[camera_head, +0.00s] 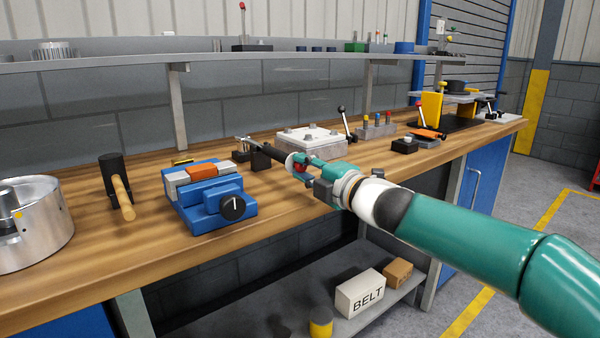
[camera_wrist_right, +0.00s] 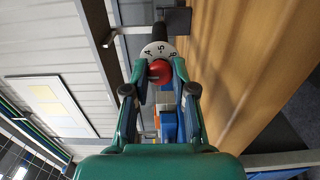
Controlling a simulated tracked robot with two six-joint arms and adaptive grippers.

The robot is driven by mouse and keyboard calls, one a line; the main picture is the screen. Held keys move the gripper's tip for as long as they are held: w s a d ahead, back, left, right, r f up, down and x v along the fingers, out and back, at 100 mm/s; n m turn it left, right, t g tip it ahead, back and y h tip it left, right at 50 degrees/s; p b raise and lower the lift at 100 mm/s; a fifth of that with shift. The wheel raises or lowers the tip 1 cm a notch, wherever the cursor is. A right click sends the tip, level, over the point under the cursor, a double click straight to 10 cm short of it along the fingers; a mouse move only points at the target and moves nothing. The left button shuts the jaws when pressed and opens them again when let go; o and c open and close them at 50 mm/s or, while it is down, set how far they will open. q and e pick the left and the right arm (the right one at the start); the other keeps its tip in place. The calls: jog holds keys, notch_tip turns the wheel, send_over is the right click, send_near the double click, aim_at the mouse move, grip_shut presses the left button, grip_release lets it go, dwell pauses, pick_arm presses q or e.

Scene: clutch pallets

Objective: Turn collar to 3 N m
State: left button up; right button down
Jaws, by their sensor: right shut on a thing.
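A dark torque tool (camera_head: 266,150) lies level in a black stand (camera_head: 260,161) on the bench. On its near end is a white scale ring (camera_head: 290,161) with a red round collar (camera_head: 299,168). My right gripper (camera_head: 304,168) is shut on the red collar. In the right wrist view the collar (camera_wrist_right: 160,72) sits between both fingertips, with the white scale ring (camera_wrist_right: 158,50) just beyond it. A 5 shows near the ring's middle, with a figure on either side; I cannot read a pointer. My left gripper is out of view.
A blue vise-like fixture (camera_head: 207,205) with a black knob stands left of the tool. A wooden-handled mallet (camera_head: 122,190) and a metal drum (camera_head: 35,225) are farther left. A white-topped plate (camera_head: 310,140) and lever stand close behind my gripper. A shelf (camera_head: 120,64) runs above.

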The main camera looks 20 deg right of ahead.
dwell(0.4)
jog(key=c, duration=1)
grip_release()
jog(key=shift+o, duration=0.2)
jog(key=v, duration=1.2)
